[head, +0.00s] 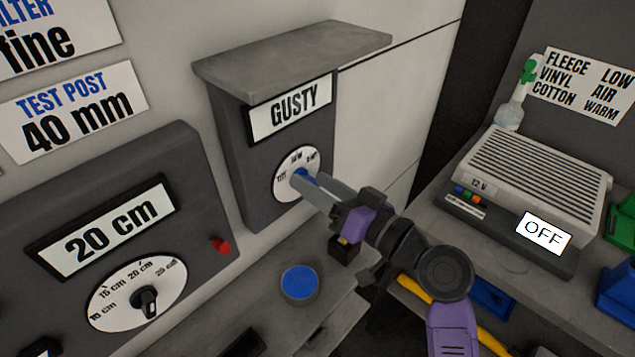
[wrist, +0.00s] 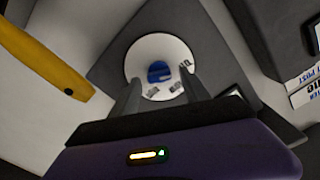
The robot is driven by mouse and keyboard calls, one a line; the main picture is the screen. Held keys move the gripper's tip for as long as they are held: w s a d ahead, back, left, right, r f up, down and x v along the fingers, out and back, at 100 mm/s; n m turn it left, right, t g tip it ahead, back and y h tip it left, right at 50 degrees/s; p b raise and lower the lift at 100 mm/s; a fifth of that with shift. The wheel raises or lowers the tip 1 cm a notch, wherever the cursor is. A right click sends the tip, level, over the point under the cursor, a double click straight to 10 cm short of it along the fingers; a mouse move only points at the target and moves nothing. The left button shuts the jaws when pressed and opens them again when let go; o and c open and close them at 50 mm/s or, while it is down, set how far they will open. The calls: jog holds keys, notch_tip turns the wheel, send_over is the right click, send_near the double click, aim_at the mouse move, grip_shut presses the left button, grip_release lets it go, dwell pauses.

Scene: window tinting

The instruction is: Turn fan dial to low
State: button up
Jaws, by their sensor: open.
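A dark box with a grey top plate (head: 290,52) on the wall has a sign reading GUSTY (head: 289,109). Below it is a round white dial (head: 283,186) with small labels, hard to read. Its blue knob (head: 307,175) is partly hidden by my gripper (head: 311,186) in the head view. In the wrist view, the blue knob (wrist: 159,71) shows on the white dial face (wrist: 142,51). My gripper (wrist: 160,92) is open, its fingers at both sides below the knob in the picture. I cannot tell whether they touch it.
A grey panel at left has a 20 cm sign (head: 105,227), a black-knobbed dial (head: 147,302) and a red button (head: 221,246). A blue disc (head: 299,283) lies on the shelf below. At right stands a slatted unit reading OFF (head: 543,233).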

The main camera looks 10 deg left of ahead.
grip_shut()
jog(key=shift+m, duration=0.3)
jog(key=m+p, duration=0.3)
jog(key=m, duration=0.3)
jog(key=shift+d, duration=0.1)
jog(key=m+p, duration=0.1)
jog(key=m, duration=0.1)
jog(key=m+p, duration=0.1)
jog(key=m, duration=0.2)
jog(key=shift+w+f, duration=0.1)
jog(key=shift+f, duration=0.1)
jog(key=shift+p, duration=0.3)
jog(key=shift+f, duration=0.1)
grip_release()
